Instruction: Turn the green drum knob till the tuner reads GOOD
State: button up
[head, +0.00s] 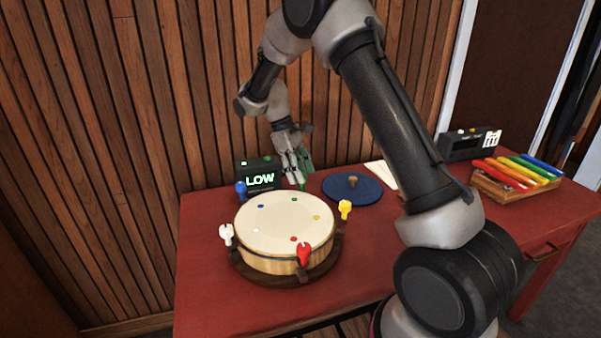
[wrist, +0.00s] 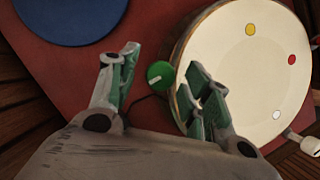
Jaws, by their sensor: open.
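The drum (head: 285,222) stands on the red table, with coloured dots on its pale head and coloured knobs around its rim. The tuner (head: 260,178) behind it reads LOW in green letters. The green knob (wrist: 160,75) shows in the wrist view beside the drum rim, with a pale mark on its round top. My gripper (wrist: 160,72) is open, with one finger on either side of the green knob and a gap on the left. The right finger overlaps the drum's edge (wrist: 178,60) in that view. In the head view my gripper (head: 294,180) is at the drum's back edge and largely hides the green knob.
White (head: 226,234), red (head: 303,254), yellow (head: 345,208) and blue (head: 240,189) knobs surround the drum. A blue disc (head: 367,189) lies to its right. A xylophone (head: 515,178) and a dark box (head: 462,146) stand farther right. The table's (head: 205,285) front left is clear.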

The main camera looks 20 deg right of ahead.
jog(key=shift+f, duration=0.15)
jog(key=c, duration=1)
jog(key=shift+d, duration=0.1)
jog(key=shift+m, duration=0.3)
jog(key=shift+d+m+g+y, duration=0.1)
jog(key=shift+m+g+y, duration=0.3)
jog(key=shift+m, duration=0.85)
jog(key=shift+m+g+y, duration=0.1)
jog(key=shift+m+y, duration=0.5)
jog(key=shift+m, duration=0.65)
jog(key=o, duration=1)
